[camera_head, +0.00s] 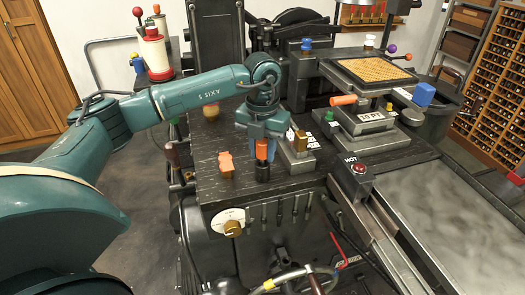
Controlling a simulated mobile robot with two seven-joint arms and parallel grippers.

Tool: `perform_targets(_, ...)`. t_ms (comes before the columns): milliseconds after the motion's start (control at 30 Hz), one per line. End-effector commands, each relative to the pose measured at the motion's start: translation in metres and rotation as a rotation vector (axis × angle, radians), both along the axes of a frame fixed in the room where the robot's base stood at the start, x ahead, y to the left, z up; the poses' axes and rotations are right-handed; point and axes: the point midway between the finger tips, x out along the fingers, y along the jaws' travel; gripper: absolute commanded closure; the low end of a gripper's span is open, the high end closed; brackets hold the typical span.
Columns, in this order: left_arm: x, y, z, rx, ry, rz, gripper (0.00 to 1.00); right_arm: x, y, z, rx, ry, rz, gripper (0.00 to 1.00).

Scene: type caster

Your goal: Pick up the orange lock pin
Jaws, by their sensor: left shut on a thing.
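My left gripper (263,137) points down over the front of the dark bench top. A black cylindrical part (262,172) shows directly below the orange piece, near the bench's front edge. I cannot tell whether that black part belongs to the pin or is a separate socket. The fingers hide the upper part of the pin. My right gripper is not in view.
An orange block (226,165) lies on the bench (212,187) left of the gripper. A brass-and-grey block (301,142) stands close on the right. Farther right are an orange cylinder (343,100), a "10 PT" label (372,116) and a red HOT button (359,169).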

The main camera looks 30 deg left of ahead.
Motion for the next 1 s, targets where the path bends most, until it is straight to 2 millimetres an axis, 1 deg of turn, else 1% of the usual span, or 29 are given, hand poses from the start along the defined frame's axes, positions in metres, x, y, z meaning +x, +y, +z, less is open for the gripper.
perform_targets(100,0.000,0.000,0.000,0.000,-0.001,0.000,0.95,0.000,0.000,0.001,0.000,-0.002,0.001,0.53)
perform_targets(267,0.000,0.000,0.001,0.000,-0.001,0.000,0.95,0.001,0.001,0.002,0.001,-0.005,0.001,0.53)
perform_targets(367,0.001,0.000,0.006,0.000,-0.003,0.000,0.95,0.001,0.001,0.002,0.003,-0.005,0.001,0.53)
perform_targets(467,0.001,0.000,0.019,-0.001,-0.005,0.000,0.95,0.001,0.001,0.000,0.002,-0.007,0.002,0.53)
perform_targets(700,0.001,-0.001,0.068,-0.001,-0.005,-0.001,0.95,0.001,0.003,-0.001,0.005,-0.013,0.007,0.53)
perform_targets(800,0.001,0.000,0.084,-0.001,-0.004,0.000,0.95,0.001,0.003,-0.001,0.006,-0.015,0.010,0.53)
perform_targets(900,0.001,0.000,0.095,-0.002,-0.002,0.000,0.95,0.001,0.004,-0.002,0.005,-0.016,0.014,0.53)
perform_targets(1000,0.000,0.000,0.100,0.000,-0.001,-0.001,0.95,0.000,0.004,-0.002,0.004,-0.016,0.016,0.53)
